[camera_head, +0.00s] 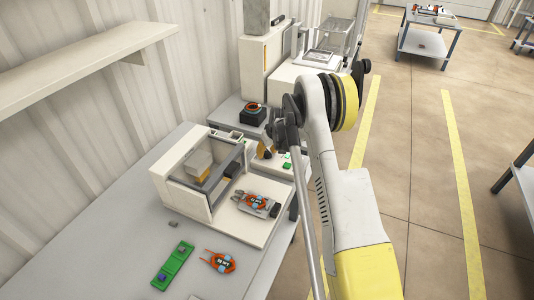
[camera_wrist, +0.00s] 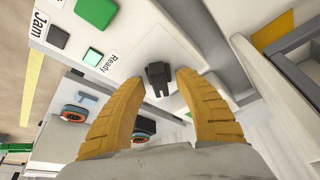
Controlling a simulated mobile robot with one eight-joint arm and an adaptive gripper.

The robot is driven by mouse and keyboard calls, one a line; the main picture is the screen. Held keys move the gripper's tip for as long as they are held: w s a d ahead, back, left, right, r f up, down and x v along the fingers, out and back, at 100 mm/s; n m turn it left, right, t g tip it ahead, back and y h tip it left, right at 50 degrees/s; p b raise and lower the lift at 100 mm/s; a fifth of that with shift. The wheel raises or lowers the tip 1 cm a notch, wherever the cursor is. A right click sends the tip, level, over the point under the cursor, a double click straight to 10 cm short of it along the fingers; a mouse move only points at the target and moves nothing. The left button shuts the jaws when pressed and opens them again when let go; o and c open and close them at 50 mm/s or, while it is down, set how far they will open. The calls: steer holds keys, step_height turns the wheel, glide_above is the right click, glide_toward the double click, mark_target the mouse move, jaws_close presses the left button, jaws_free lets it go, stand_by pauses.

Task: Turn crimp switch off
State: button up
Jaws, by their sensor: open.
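A black switch (camera_wrist: 158,78) sits on a white panel in the wrist view, beside the label "Ready". It appears to be the crimp switch, and I cannot tell its setting. My gripper's two yellow fingers (camera_wrist: 159,82) are open, with one fingertip on each side of the switch. I cannot tell whether they touch it. In the head view my gripper (camera_head: 266,150) is partly hidden by my arm, beside the white machine with a clear-windowed enclosure (camera_head: 172,192). The switch is not visible there.
A green square (camera_wrist: 93,57), a larger green one (camera_wrist: 97,12) and a dark square (camera_wrist: 57,37) near "Jam" are on the panel. Another coil (camera_head: 221,263) and a green strip (camera_head: 172,266) lie on the table (camera_head: 110,255).

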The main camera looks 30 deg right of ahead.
jaws_close()
stand_by(0.3)
steer(key=n+y+b, duration=0.1)
steer(key=n, duration=0.2)
steer(key=shift+n+y, duration=0.3)
steer(key=shift+n, duration=0.1)
steer(key=n+g+y+b, duration=0.1)
steer(key=n, duration=0.2)
steer(key=shift+n, duration=0.4)
steer(key=n+g, duration=0.1)
steer(key=n, duration=0.2)
steer(key=n+g+y, duration=0.1)
steer(key=n, duration=0.2)
steer(key=shift+y+b, duration=0.3)
steer(key=shift+b, duration=0.05)
steer(key=shift+n, duration=0.3)
